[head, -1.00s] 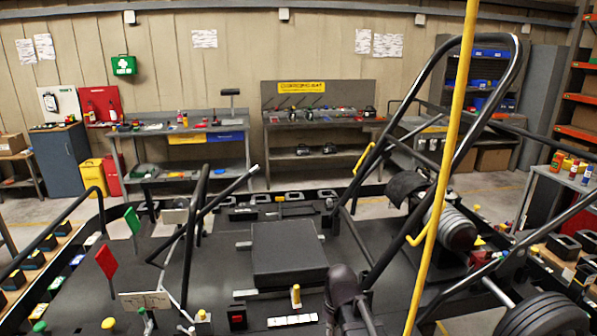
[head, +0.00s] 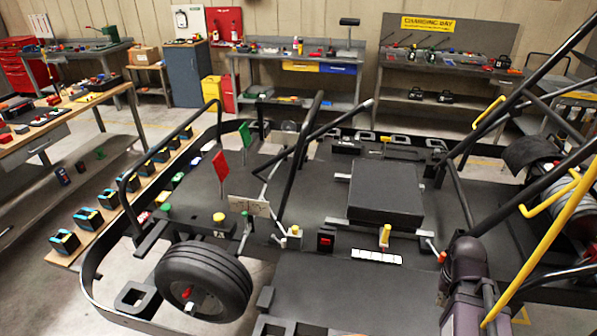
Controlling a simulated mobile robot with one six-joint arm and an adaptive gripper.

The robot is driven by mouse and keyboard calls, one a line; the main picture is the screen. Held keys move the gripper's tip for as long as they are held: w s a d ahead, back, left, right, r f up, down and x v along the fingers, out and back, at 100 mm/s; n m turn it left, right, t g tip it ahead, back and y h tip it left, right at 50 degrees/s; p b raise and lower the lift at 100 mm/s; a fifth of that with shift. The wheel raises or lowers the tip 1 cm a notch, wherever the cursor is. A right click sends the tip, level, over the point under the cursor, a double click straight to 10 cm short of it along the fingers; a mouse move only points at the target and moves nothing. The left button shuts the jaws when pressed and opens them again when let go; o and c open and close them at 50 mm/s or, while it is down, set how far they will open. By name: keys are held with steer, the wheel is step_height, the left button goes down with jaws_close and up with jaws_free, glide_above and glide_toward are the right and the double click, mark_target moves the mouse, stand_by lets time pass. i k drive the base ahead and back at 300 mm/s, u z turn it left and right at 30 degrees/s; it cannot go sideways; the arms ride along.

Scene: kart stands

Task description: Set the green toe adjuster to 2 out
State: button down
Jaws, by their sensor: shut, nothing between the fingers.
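Several small green parts show on the kart frame in the head view. One is a green-tipped lever (head: 245,226) in front of the beige plate, and another is a green knob (head: 165,208) near the front left wheel. I cannot tell which of them is the toe adjuster, and no scale or setting is readable. A green flag (head: 244,133) stands farther back. A dark purple-grey link of my arm (head: 466,285) rises at the lower right. My gripper is not in view.
A beige plate (head: 249,205), a yellow knob (head: 219,218) and a red flag (head: 221,170) stand nearby. A workbench (head: 60,120) is at left. A yellow pole (head: 545,260) crosses at right.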

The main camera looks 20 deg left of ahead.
mark_target(244, 214)
steer(key=u, duration=4.4)
steer(key=i, duration=0.05)
steer(key=z, duration=2.95)
